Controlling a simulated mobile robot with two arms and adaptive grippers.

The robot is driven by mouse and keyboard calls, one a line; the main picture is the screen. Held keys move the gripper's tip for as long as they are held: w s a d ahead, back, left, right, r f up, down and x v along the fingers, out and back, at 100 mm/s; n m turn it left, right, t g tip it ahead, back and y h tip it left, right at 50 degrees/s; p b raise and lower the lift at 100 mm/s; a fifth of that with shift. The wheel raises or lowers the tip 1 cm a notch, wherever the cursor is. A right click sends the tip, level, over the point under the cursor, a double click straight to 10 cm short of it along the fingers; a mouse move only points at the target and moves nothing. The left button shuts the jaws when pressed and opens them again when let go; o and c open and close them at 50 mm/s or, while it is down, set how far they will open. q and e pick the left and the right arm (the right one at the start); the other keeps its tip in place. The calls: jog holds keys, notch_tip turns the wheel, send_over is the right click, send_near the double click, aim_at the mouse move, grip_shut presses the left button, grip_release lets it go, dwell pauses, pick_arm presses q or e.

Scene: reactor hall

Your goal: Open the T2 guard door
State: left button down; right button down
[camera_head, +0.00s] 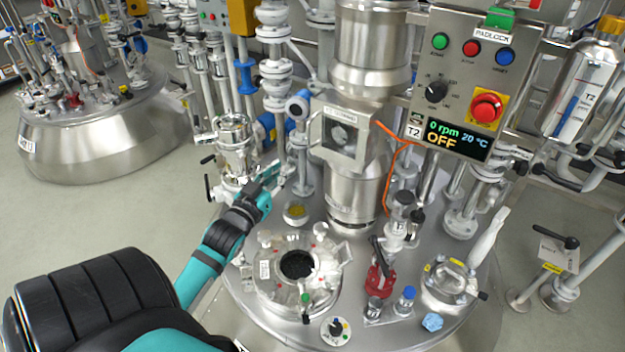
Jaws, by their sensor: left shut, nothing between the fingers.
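The T2 guard door (341,133) is a square metal frame with a window on the front of the steel column above the tank. It looks closed, though its edges are too small to be certain. A small label sits along its top. My left gripper (283,172) is shut and empty. It is to the left of the guard door and lower in the picture, beside the vertical pipe. It appears apart from the door. My right gripper is not in view.
The T2 control panel (461,95) with display and red emergency stop is right of the column. An orange cable (392,165) hangs between them. White pipes and valves (273,75) crowd the left. An open round port (298,265) and a red valve (379,277) stand on the tank lid.

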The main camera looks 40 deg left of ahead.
pick_arm(q)
jog(key=s+d+f+m+g+h, duration=0.1)
jog(key=s+d+f+g, duration=0.2)
jog(key=d+f, duration=0.3)
jog(key=s+d+f+m+g+h+p, duration=0.1)
jog(key=s+d+f+g+h, duration=0.1)
jog(key=d+f, duration=0.4)
jog(key=s+d+f+m+g+h+p, duration=0.1)
jog(key=s+d+f+g, duration=0.2)
jog(key=d+f, duration=0.3)
jog(key=shift+s+d+f+g, duration=0.25)
jog(key=shift+s+f+g, duration=0.05)
jog(key=shift+f+g, duration=0.3)
jog(key=s+d+f+m+g+h+p, duration=0.1)
jog(key=s+d+f+g+p, duration=0.1)
jog(key=s+d+f, duration=0.2)
jog(key=shift+s+d+f+m+g, duration=0.3)
jog(key=shift+s+f+g, duration=0.1)
jog(key=shift+f, duration=0.55)
